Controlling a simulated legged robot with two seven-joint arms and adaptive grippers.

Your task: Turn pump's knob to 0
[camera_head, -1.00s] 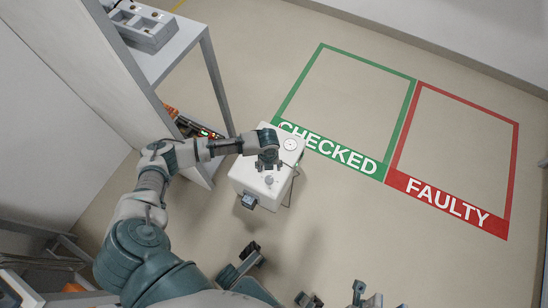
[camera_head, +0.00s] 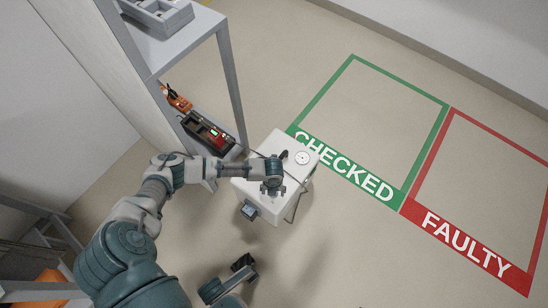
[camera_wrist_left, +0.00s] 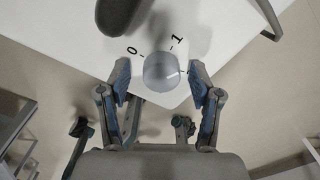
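The pump is a white box (camera_head: 262,152) on the floor, with a round white gauge (camera_head: 302,158) on top. Its knob (camera_wrist_left: 161,72) is a round grey cap in the left wrist view, with a printed 0 to its upper left and a 1 to its upper right. I cannot make out where the knob points. My left gripper (camera_head: 273,187) is over the pump's near part and hides much of the knob area in the head view. In the left wrist view my left gripper (camera_wrist_left: 160,80) is open, one finger on each side of the knob, with visible gaps.
A dark handle (camera_wrist_left: 118,12) stands up from the pump close to the knob. A grey shelf rack (camera_head: 226,70) with orange and black devices is left of the pump. Green CHECKED (camera_head: 345,165) and red FAULTY (camera_head: 465,243) floor zones lie empty to the right.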

